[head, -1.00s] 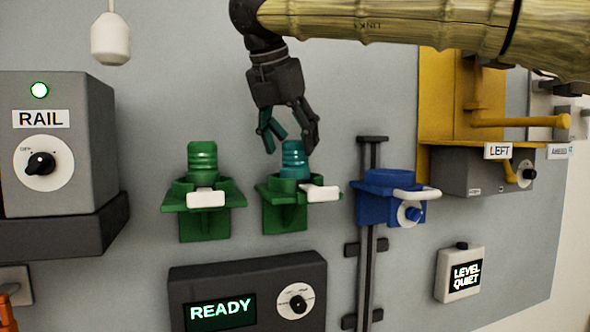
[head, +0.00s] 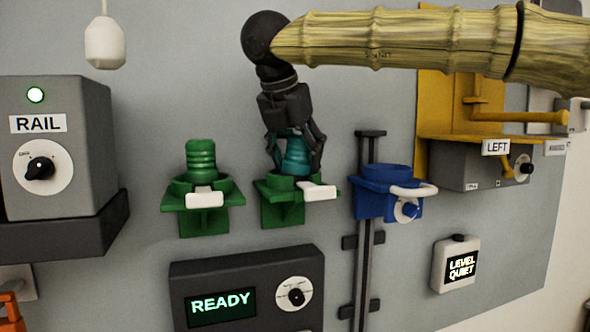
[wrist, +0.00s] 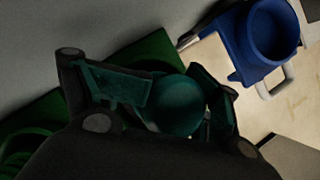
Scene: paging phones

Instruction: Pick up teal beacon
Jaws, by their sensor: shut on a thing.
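The teal beacon (head: 296,157) stands upright in the right one of two green wall holders (head: 283,210). My gripper (head: 295,160) reaches down from above with its fingers on either side of the beacon, shut on it. In the wrist view the rounded top of the teal beacon (wrist: 178,105) lies between my teal-padded fingers (wrist: 168,98). The beacon's lower end is hidden by the holder's rim and its white lever (head: 318,192).
A green beacon (head: 200,157) stands in the left holder. A blue cup holder (head: 388,202) on a dark vertical rail is to the right. A yellow bracket (head: 432,100) and grey LEFT box (head: 480,168) are farther right. A READY panel (head: 245,258) is below.

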